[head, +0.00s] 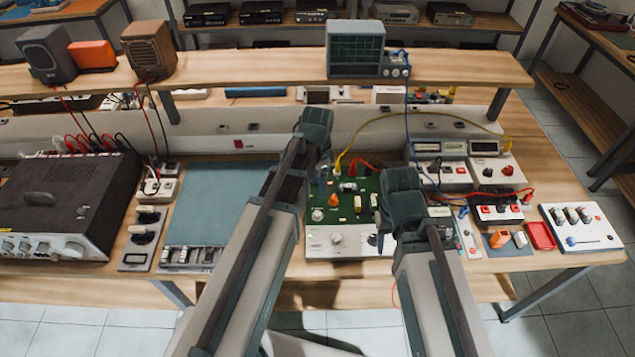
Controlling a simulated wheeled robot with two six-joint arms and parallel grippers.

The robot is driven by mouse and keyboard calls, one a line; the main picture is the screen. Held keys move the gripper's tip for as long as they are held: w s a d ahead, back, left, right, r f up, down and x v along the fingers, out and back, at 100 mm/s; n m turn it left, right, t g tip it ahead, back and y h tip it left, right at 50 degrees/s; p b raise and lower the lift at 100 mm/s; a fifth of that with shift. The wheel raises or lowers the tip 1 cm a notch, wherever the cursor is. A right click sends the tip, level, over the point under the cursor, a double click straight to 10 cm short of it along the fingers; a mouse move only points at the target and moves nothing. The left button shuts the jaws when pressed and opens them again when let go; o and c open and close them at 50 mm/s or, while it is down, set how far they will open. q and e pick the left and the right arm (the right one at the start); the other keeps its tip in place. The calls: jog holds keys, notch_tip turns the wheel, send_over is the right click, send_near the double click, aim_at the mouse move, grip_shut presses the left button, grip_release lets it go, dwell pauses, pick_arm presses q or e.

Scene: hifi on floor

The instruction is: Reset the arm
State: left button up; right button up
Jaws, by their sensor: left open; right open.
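My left arm reaches up from the bottom of the head view, with its gripper (314,128) over the bench near the upper left of a green circuit board (346,186). My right arm comes in from the bottom right, with its gripper (402,190) over the right edge of that board. Both grippers are open, and I see nothing held in them. The finger gaps are hard to make out from this angle. The arms cover part of the board and of the bench behind them.
A black hi-fi unit (62,205) stands on the bench at the left. A teal mat (222,205) lies beside the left arm. An oscilloscope (355,48) and speakers (148,50) stand on the raised shelf (250,68). Small modules with wires and a white switch box (580,228) fill the right side.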

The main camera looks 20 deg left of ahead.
dwell(0.4)
pick_arm(q)
jog(key=s+d+f+n+y+b, duration=0.1)
jog(key=s+d+f+n+b, duration=0.1)
jog(key=s+d+n, duration=0.4)
jog(key=s+d, duration=0.4)
jog(key=s, duration=0.4)
jog(key=shift+s+n, duration=0.15)
jog(key=shift+n, duration=0.25)
jog(key=shift+d+f, duration=0.1)
dwell(5.7)
